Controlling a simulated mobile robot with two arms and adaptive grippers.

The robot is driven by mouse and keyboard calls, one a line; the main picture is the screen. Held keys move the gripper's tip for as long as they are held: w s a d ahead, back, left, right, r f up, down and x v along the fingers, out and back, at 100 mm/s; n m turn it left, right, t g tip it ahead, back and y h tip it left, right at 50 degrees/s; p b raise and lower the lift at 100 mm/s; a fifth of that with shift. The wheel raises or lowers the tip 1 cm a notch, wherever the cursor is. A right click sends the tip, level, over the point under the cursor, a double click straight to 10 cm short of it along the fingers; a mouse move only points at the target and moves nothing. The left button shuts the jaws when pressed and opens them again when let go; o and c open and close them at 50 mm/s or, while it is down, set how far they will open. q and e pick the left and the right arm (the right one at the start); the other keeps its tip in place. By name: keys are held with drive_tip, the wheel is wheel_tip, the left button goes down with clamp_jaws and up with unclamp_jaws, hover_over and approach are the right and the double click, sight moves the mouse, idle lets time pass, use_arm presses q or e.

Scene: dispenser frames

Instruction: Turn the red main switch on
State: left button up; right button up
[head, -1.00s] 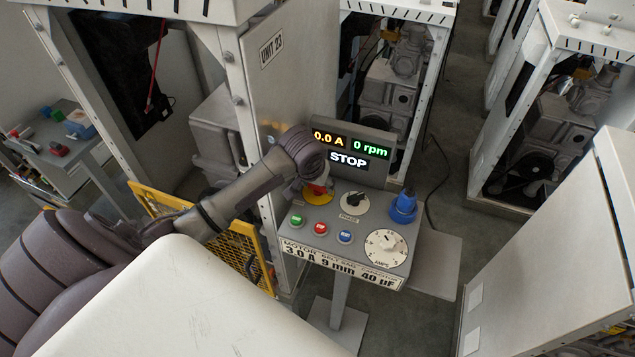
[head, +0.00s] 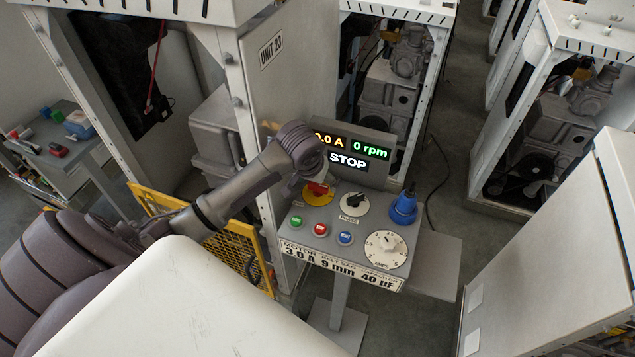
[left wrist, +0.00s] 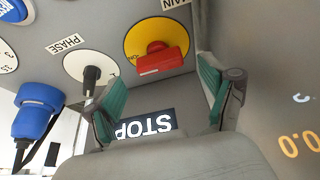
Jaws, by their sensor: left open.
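The red main switch (head: 318,189) is a red knob on a yellow disc at the back left of the sloped control panel. In the left wrist view the red knob (left wrist: 161,60) shows whole, its handle lying across the picture. My left gripper (left wrist: 163,68) is open, with one teal-padded finger on each side of the knob's line and nothing between them; contact is not visible. In the head view my left wrist hangs just above the switch and mostly hides the gripper (head: 311,178). My right gripper is not in view.
The display (head: 347,161) reads 0.0 A, 0 rpm and STOP. The black phase knob (head: 354,201), blue plug (head: 404,207), green, red and blue buttons, and amps dial (head: 386,249) share the panel. The cabinet panel marked UNIT (head: 285,80) stands close on the left.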

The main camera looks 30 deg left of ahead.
use_arm(q)
drive_tip(key=v, duration=0.9)
drive_tip(key=shift+s+r, duration=0.2)
drive_tip(key=shift+r, duration=0.1)
drive_tip(key=shift+f, duration=0.1)
